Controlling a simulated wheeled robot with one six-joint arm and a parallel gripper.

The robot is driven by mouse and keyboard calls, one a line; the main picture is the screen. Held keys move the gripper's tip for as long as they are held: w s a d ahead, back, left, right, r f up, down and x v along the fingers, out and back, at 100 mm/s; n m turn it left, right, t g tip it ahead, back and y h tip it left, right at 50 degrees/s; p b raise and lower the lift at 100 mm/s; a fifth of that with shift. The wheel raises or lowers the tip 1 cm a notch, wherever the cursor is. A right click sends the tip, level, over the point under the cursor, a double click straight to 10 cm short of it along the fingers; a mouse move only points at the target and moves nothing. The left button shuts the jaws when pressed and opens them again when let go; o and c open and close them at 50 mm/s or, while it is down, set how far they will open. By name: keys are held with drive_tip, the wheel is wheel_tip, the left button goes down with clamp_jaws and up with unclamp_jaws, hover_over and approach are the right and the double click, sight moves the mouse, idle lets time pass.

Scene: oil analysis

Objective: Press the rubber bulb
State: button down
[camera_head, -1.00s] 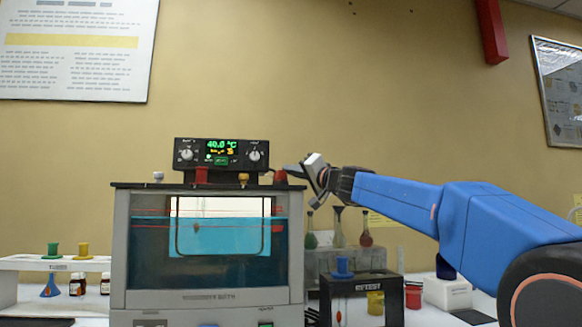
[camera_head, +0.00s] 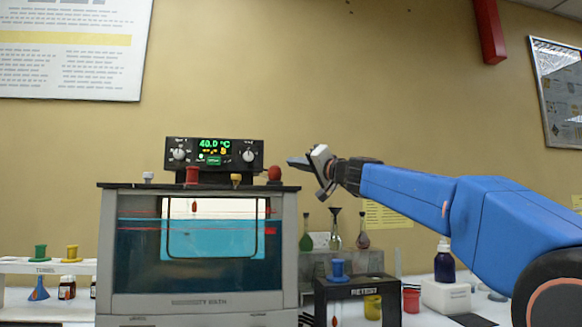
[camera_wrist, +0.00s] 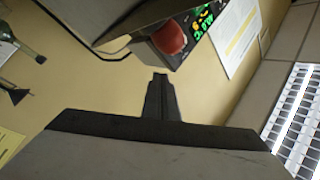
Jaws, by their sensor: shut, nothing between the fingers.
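The red rubber bulb (camera_head: 274,174) sits at the right end of the top of the glass-fronted viscosity bath (camera_head: 110,240), just right of the control box with the green display. My gripper (camera_head: 291,161) is shut and empty. In the head view its tip is just right of the bulb and a little higher, with a small gap. In the wrist view the bulb (camera_wrist: 170,38) lies beyond my shut fingertips (camera_wrist: 160,76) and slightly right of them, apart from them.
The control box (camera_head: 214,154) stands on the bath lid, with a red stopper (camera_head: 192,175) and smaller caps nearby. Flasks (camera_head: 335,228) stand on a rack below my gripper, beside a black tester (camera_head: 358,300). The wall space above the bath is clear.

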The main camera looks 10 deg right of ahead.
drive_tip(key=v, duration=0.7)
drive_tip(key=shift+s+d, duration=0.2)
drive_tip(key=shift+f, duration=0.1)
